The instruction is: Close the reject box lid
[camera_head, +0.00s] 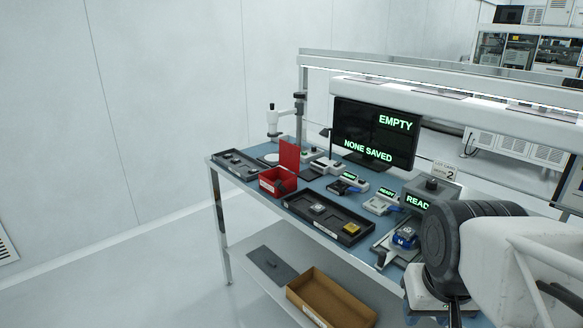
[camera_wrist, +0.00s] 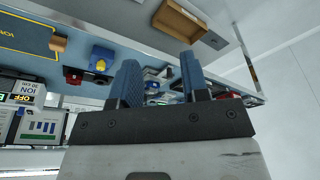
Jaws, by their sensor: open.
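The red reject box (camera_head: 274,184) stands on the blue bench top, left of centre in the head view. Its red lid (camera_head: 289,156) stands upright at the back of the box, so the box is open. Something dark lies inside it. My gripper (camera_wrist: 161,82) shows in the wrist view with its two blue fingers apart and nothing between them. In the head view my arm is at the lower right, far from the box, and the fingers are hidden there. I cannot tell the box surely in the wrist view.
A black tray (camera_head: 327,228) with small parts lies right of the box, and another dark tray (camera_head: 238,167) lies left. A microscope (camera_head: 273,125) and a monitor (camera_head: 375,133) stand behind. Small devices line the right. A cardboard box (camera_head: 331,296) sits on the lower shelf.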

